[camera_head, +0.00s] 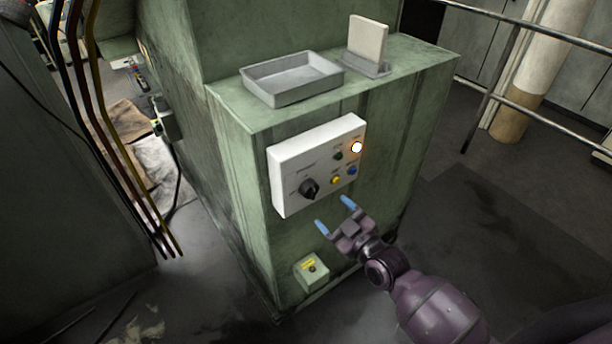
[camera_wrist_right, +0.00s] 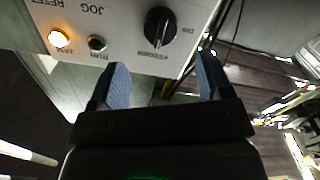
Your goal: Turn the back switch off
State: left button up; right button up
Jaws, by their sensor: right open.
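A white control panel (camera_head: 300,155) is mounted on the side of the green machine. A black rotary knob (camera_head: 309,189) sits at its lower left; the knob also shows in the right wrist view (camera_wrist_right: 160,27). A lit lamp (camera_head: 357,147) glows at the panel's upper right, and it shows at the left of the wrist view (camera_wrist_right: 59,39). My right gripper (camera_head: 335,215) is open and empty, with blue fingertips apart, just below the panel in the head view. In the wrist view the knob lies ahead between the fingers, not touched. My left gripper is not in view.
Yellow (camera_head: 335,181) and blue (camera_head: 352,170) buttons sit near the knob. A small box with a yellow label (camera_head: 311,270) is fixed lower down. A grey tray (camera_head: 291,93) stands on the machine top. Cables hang at left, and a railing stands at right.

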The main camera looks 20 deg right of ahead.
aim_at(314, 194)
jog(key=b+x, duration=0.3)
jog(key=x, duration=0.4)
jog(key=shift+w+a+f+b, duration=0.1)
jog(key=shift+w+a+b, duration=0.1)
jog(key=shift+w+b, duration=0.2)
jog(key=m, duration=0.2)
jog(key=shift+s+m, duration=0.1)
jog(key=shift+m, duration=0.3)
jog(key=m, duration=0.2)
jog(key=shift+s+m+b, duration=0.1)
jog(key=shift+m+b, duration=0.2)
jog(key=shift+b, duration=0.05)
jog(key=shift+r+m+p, duration=0.2)
jog(key=shift+m+p, duration=0.1)
jog(key=shift+m, duration=1.8)
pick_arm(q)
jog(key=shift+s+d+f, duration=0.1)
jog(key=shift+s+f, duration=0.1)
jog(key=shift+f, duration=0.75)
pick_arm(e)
jog(key=shift+m, duration=0.6)
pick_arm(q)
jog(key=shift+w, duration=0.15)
